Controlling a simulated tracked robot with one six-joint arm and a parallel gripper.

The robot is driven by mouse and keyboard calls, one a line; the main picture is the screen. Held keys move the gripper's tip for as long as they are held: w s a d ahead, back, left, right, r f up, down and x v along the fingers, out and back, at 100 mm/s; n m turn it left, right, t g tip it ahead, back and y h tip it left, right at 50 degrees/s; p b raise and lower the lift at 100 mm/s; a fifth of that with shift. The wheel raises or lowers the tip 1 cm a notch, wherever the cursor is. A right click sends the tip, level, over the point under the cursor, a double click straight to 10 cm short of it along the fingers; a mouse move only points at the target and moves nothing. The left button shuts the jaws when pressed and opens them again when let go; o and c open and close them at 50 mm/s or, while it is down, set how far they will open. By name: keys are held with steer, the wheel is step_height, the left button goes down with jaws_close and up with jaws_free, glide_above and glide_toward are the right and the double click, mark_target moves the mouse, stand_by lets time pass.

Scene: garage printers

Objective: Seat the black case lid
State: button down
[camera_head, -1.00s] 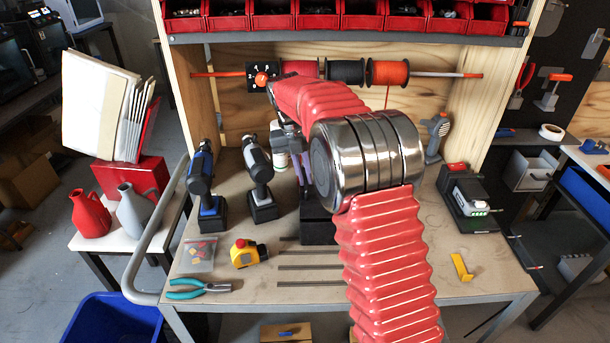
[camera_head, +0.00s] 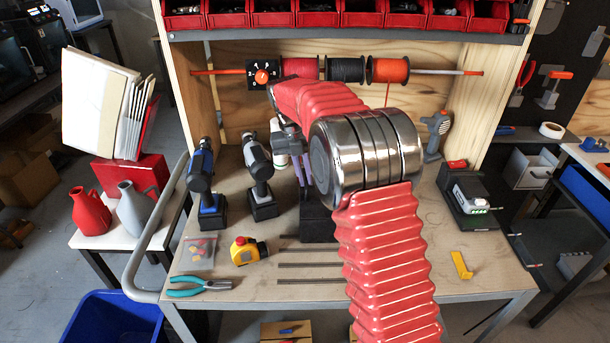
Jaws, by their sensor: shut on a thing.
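My gripper (camera_head: 300,168) shows only in part, beyond my own red arm and its metal joint, which hide much of it. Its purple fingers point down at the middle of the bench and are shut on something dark. A black box-like shape (camera_head: 318,226) stands on the bench right below the fingers, its right side hidden behind my arm. I cannot tell the black case lid from the case in this dark shape, nor whether the lid sits flat or tilted.
Two drills, blue (camera_head: 203,190) and grey (camera_head: 259,182), stand on the bench (camera_head: 350,290) left of the black shape. A yellow tape measure (camera_head: 245,251), teal pliers (camera_head: 199,286) and dark rods lie in front. A charger (camera_head: 470,198) and yellow bracket (camera_head: 461,266) are right. Spools (camera_head: 345,70) hang behind.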

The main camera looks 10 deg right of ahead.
steer(key=c, duration=1.8)
jaws_free()
steer(key=shift+r, duration=0.15)
step_height(320, 180, up, 13)
steer(key=a, duration=0.2)
steer(key=shift+w+a, duration=0.25)
steer(key=shift+r, duration=0.1)
